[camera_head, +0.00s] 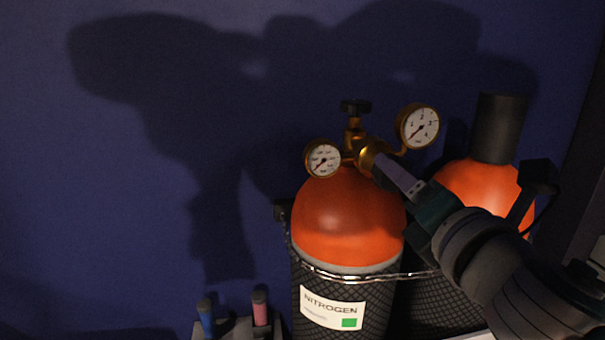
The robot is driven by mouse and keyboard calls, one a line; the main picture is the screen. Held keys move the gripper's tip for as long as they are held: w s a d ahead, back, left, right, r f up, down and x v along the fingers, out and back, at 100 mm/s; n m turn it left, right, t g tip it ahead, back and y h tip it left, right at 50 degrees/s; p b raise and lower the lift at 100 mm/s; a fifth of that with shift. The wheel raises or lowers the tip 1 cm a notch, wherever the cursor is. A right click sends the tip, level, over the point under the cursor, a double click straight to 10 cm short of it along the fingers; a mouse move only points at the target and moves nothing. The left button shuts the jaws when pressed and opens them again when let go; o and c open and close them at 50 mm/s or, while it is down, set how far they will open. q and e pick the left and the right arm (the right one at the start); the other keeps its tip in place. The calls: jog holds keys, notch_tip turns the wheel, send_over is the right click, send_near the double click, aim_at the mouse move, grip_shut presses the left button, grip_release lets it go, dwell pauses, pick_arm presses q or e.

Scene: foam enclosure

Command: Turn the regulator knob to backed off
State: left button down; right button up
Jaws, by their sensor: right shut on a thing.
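A brass regulator (354,138) with two round white gauges sits on top of an orange-shouldered cylinder (345,215) labelled NITROGEN. The larger gauge (418,127) is at the upper right and the smaller gauge (323,159) at the lower left. My right gripper (382,164) reaches in from the lower right and is shut at the front of the regulator, on its knob. The fingers and arm hide most of the knob, so its turn position cannot be read. My left gripper is not in view.
A black handwheel (355,106) tops the valve behind the regulator. A second orange cylinder with a dark cap (499,128) stands close on the right. A chain (345,276) crosses the cylinders. A small rack with a blue and a pink handle (260,308) is at the lower left.

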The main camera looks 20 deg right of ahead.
dwell(0.4)
jog(key=o, duration=1.4)
jog(key=shift+c, duration=0.2)
jog(key=b+v, duration=0.3)
jog(key=v, duration=0.7)
jog(key=shift+d, duration=0.15)
